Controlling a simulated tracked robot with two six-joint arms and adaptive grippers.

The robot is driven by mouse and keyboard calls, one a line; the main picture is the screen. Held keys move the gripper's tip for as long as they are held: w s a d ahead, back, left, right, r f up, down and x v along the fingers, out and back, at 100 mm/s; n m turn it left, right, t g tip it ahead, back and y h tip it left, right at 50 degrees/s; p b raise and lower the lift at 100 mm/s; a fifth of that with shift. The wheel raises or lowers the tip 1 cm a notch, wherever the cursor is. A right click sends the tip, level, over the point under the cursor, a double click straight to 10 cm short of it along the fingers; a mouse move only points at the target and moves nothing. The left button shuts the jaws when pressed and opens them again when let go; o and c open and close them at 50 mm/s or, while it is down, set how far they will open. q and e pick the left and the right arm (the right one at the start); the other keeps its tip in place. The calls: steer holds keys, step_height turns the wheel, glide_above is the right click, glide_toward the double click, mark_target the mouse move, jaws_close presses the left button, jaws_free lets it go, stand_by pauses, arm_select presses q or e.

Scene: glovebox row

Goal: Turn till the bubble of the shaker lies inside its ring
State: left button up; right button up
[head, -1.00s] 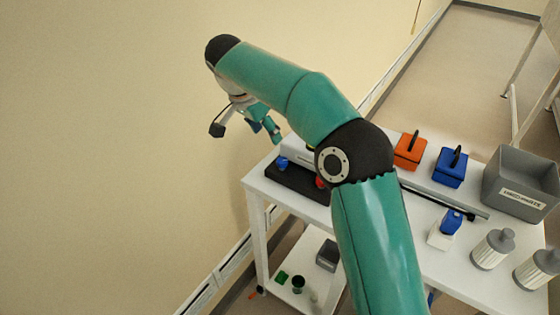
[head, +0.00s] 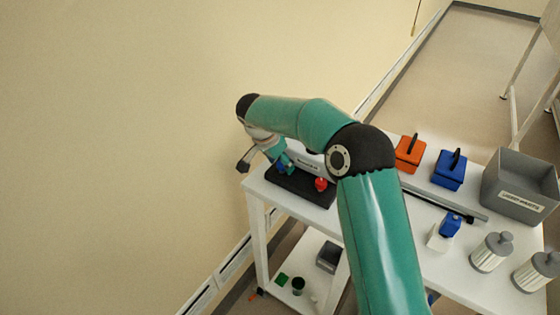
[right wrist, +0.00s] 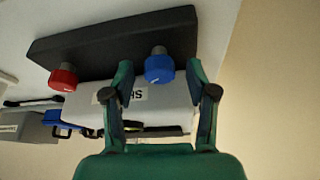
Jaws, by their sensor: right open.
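The shaker is a white body (head: 308,164) on a dark base (head: 300,187), at the left end of the white table. Its label is partly readable in the right wrist view (right wrist: 138,93). It has a red knob (head: 321,184) and a blue knob (right wrist: 159,69). My right gripper (right wrist: 159,74) is open, one finger on each side of the blue knob, with gaps between fingers and knob. In the head view the right gripper (head: 285,166) is at the shaker's left end, partly covering it. No bubble or ring can be made out. My left gripper is out of view.
On the table stand an orange box (head: 410,153), a blue box (head: 450,168), a grey labelled bin (head: 522,188), a white-and-blue bottle (head: 440,236) and two ribbed canisters (head: 491,252). A wall rises behind the table's left side. A lower shelf holds small items.

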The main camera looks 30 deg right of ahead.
jaws_close()
steer(key=shift+f+n+t+b, duration=0.15)
steer(key=shift+n+t+b, duration=0.25)
steer(key=shift+n+b, duration=0.7)
steer(key=shift+s+d+n+t+b, duration=0.1)
steer(key=shift+n+t+b, duration=0.3)
steer(key=shift+b, duration=0.45)
steer(key=shift+n+y+b, duration=0.4)
steer(key=shift+n+b, duration=0.25)
steer(key=shift+n, duration=0.55)
steer(key=shift+s+d+r+n+t+y+b, duration=0.15)
steer(key=shift+n+t, duration=0.1)
steer(key=shift+n, duration=0.35)
steer(key=shift+w+a+r+n+t+y+b, duration=0.15)
steer(key=shift+n+t, duration=0.1)
steer(key=shift+n, duration=0.35)
steer(key=shift+s+d, duration=0.1)
